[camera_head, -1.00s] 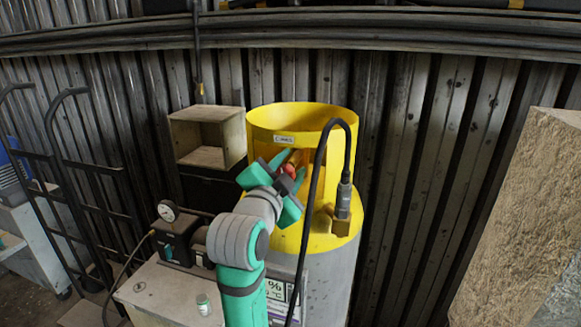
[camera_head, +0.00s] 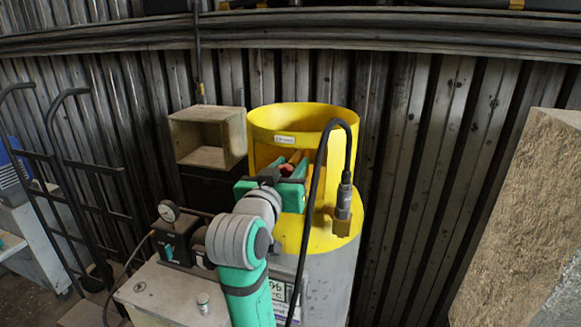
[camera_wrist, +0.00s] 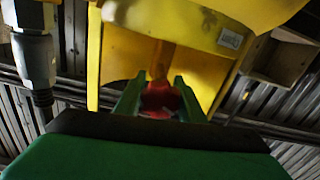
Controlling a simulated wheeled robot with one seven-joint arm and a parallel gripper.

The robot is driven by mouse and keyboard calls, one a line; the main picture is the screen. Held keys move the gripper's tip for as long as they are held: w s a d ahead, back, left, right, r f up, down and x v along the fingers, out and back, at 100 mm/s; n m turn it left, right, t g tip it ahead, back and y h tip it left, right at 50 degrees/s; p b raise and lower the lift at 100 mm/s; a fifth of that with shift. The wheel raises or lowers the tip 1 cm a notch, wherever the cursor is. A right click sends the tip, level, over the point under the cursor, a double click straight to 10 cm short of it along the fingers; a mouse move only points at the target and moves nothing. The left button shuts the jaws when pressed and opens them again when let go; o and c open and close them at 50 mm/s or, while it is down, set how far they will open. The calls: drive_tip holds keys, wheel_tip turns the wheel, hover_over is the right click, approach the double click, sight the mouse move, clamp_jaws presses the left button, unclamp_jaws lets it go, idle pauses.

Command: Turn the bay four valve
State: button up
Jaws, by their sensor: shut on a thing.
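A red valve knob (camera_wrist: 160,97) on an orange-brown stem (camera_wrist: 161,62) sits inside the open front of a yellow collar (camera_head: 338,117) on top of a grey cylinder. My gripper (camera_head: 288,168) reaches into the collar opening. In the wrist view, its two green fingers (camera_wrist: 157,98) stand on either side of the red knob and are shut on it. In the head view, the knob is mostly hidden by my gripper. A small label (camera_head: 285,140) is on the collar, but its text is too small to read.
A black hose (camera_head: 318,190) arches close to the right of my gripper and joins a grey connector (camera_head: 344,195) on a brass block. A wooden box (camera_head: 208,157) stands to the left. A gauge (camera_head: 168,211) is at the lower left. A rough slab (camera_head: 525,220) fills the right.

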drive_tip(key=n, duration=0.4)
drive_tip(key=shift+f+n, duration=0.1)
drive_tip(key=shift+n, duration=0.2)
drive_tip(key=n, duration=0.4)
drive_tip(key=shift+n, duration=0.3)
drive_tip(key=o, duration=1)
drive_tip(key=shift+o, duration=0.2)
drive_tip(key=v, duration=1)
drive_tip(key=shift+s+a, duration=0.15)
drive_tip(key=shift+s, duration=0.25)
